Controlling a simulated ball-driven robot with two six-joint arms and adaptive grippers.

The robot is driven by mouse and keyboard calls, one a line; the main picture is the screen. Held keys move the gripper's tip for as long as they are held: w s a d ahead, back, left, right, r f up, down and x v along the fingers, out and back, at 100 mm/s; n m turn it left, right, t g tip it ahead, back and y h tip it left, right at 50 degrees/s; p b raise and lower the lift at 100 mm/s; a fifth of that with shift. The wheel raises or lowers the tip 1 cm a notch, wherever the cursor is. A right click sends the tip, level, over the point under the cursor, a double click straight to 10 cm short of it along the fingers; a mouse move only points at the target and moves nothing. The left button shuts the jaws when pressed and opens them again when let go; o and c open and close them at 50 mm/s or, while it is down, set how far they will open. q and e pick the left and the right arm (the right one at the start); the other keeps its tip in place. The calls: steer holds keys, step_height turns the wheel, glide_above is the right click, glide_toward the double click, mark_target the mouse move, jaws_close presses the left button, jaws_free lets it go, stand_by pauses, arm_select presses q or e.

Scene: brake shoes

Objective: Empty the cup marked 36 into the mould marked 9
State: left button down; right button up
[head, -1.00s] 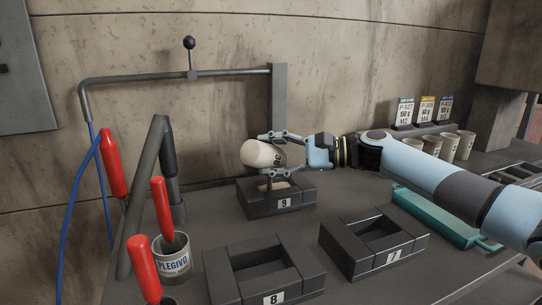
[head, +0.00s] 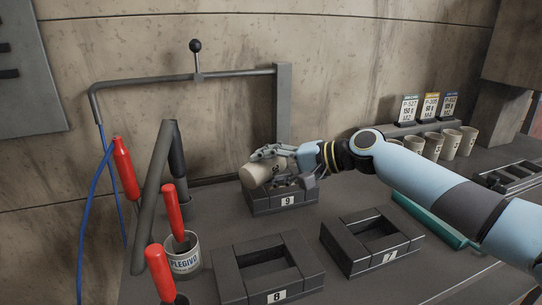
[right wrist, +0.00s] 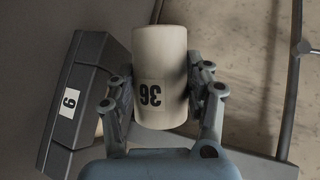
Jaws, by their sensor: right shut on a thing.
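The cup marked 36 (right wrist: 165,65) is pale and lies tilted over on its side in my right gripper (right wrist: 163,100), with a finger on each side of it. In the head view the cup (head: 256,174) is tipped to the left, just above the mould marked 9 (head: 287,201). My right gripper (head: 285,165) is shut on it. The cup and gripper hide the mould's cavity, so I cannot see what is inside. The mould (right wrist: 85,95) also shows at the left of the right wrist view. My left gripper is not in view.
The mould marked 8 (head: 278,297) and the mould marked 7 (head: 389,257) stand nearer. Red-handled tools sit by a labelled tin (head: 184,262) at left. Several cups (head: 450,145) stand at back right before label cards (head: 431,107). A grey pipe frame (head: 180,80) rises behind.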

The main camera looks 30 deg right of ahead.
mark_target(258, 168)
steer(key=n+h+p, duration=0.1)
steer(key=p, duration=0.1)
steer(key=a+r+n+h+p, duration=0.1)
steer(key=n+h+p, duration=0.1)
steer(key=a+n+h+p, duration=0.1)
steer(key=p, duration=0.1)
steer(key=shift+s+a+r+n, duration=0.15)
steer(key=shift+s+r+n, duration=0.1)
steer(key=shift+s+n, duration=0.05)
steer(key=shift+s+a+r+n+t+h+p, duration=0.15)
steer(key=shift+r+n+t+h+p, duration=0.1)
steer(key=shift+n+h, duration=0.15)
steer(key=shift+w+a+r+n+t+h+p, duration=0.1)
steer(key=shift+a+r+n+t+h+p, duration=0.15)
steer(key=shift+h, duration=0.25)
steer(key=shift+r+n+h+p, duration=0.6)
steer(key=shift+n+h+p, duration=0.2)
steer(key=shift+p, duration=0.3)
steer(key=shift+r+n+t+h+p, duration=0.2)
steer(key=shift+n+t+h+p, duration=0.1)
steer(key=shift+n+p, duration=0.05)
steer(key=shift+d+r+n+t+h, duration=0.1)
steer(key=shift+r+n+t+h, duration=0.3)
steer(key=shift+n+h, duration=0.4)
